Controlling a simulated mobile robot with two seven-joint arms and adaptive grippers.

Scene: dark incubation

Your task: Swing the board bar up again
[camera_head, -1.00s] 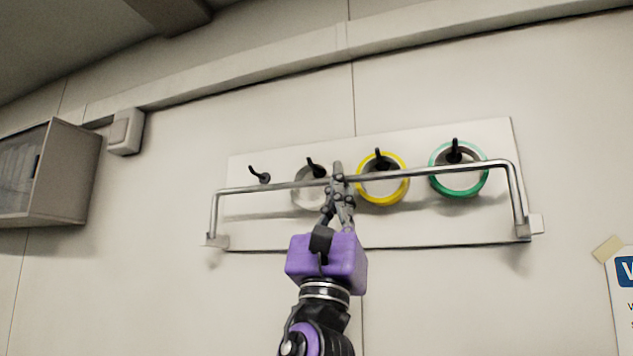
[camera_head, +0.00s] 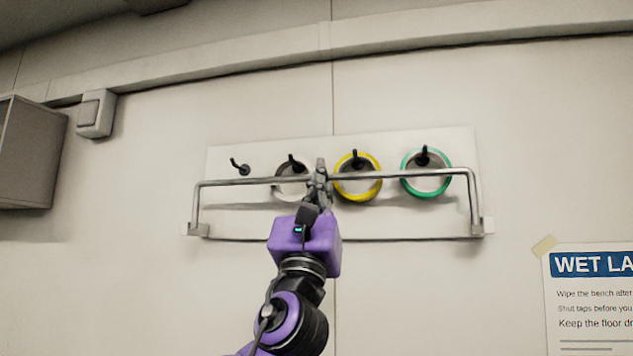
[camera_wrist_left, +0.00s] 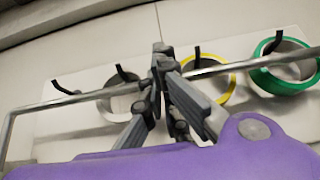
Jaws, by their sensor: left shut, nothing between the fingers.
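A white board (camera_head: 440,140) on the wall carries a row of black hooks. The metal board bar (camera_head: 240,182) is raised and crosses in front of the hooks and rings, with its side arms running down to brackets at the board's lower corners. It also shows in the left wrist view (camera_wrist_left: 60,103). My left gripper (camera_head: 319,172) is at the middle of the bar, its fingers shut and empty; they hide a short stretch of the bar. Whether they touch it I cannot tell. Its fingertips show in the left wrist view (camera_wrist_left: 161,58). My right gripper is not in view.
A grey-white ring (camera_head: 285,194), a yellow ring (camera_head: 357,197) and a green ring (camera_head: 427,193) hang on hooks; the left hook (camera_head: 241,168) is empty. A cabinet (camera_head: 30,155) and a switch box (camera_head: 96,113) are at left, a wet-lab sign (camera_head: 590,300) at lower right.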

